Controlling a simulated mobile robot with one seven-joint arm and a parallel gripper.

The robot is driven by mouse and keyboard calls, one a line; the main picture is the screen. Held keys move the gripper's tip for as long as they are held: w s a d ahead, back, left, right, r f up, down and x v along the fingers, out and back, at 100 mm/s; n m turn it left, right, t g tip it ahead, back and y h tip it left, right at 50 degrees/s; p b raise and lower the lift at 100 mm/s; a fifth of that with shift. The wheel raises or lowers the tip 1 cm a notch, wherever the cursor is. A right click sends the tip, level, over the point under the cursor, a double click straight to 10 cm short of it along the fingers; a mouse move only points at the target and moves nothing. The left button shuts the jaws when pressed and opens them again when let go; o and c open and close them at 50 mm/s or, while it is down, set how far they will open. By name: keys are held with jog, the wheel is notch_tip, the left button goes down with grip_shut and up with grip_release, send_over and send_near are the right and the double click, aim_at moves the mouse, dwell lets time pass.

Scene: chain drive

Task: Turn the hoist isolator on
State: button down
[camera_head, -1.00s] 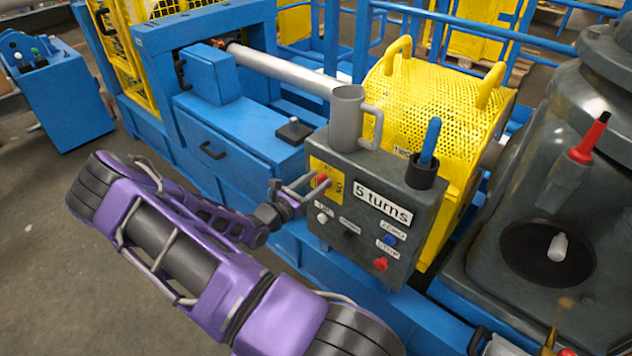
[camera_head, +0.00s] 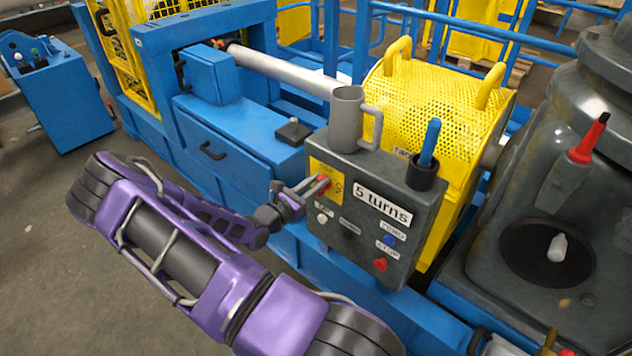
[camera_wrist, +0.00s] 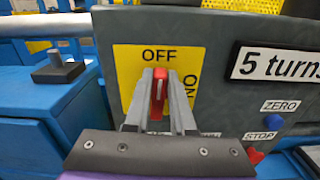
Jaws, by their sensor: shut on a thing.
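The isolator is a red handle (camera_wrist: 158,98) on a yellow plate (camera_wrist: 127,68) on the face of the grey control box (camera_head: 410,290). In the wrist view the plate reads OFF above the handle and ON, written sideways, to its right. The handle looks upright there, pointing towards OFF. My gripper (camera_head: 321,184) reaches the plate from the left; in the wrist view its two grey fingers (camera_wrist: 160,82) are shut on the handle, one on each side. The fingers hide part of the handle and the plate's lower part.
A "5 turns" label (camera_head: 382,208), a blue ZERO button (camera_head: 389,241) and a red STOP button (camera_head: 380,265) sit right of the plate. A grey mug (camera_head: 346,120) and a dark cup (camera_head: 421,176) holding a blue-handled tool stand on the box.

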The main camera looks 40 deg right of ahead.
jog(key=m, duration=0.2)
jog(key=s+m, duration=0.1)
jog(key=m, duration=0.2)
jog(key=s+m+p, duration=0.1)
jog(key=m, duration=0.2)
jog(key=shift+f, duration=0.4)
jog(key=m, duration=0.2)
jog(key=f+m, duration=0.1)
jog(key=m, duration=0.1)
jog(key=shift+s+m, duration=0.2)
jog(key=shift+m, duration=0.2)
jog(key=shift+s+f+m, duration=0.1)
jog(key=shift+f+m, duration=0.15)
jog(key=shift+m, duration=0.85)
jog(key=shift+f+m, duration=0.25)
jog(key=shift+m, duration=0.85)
jog(key=c, duration=0.8)
grip_release()
jog(key=shift+o, duration=0.2)
jog(key=s+a, duration=0.1)
jog(key=a, duration=1.6)
jog(key=shift+s+p, duration=0.25)
jog(key=shift+p, duration=0.05)
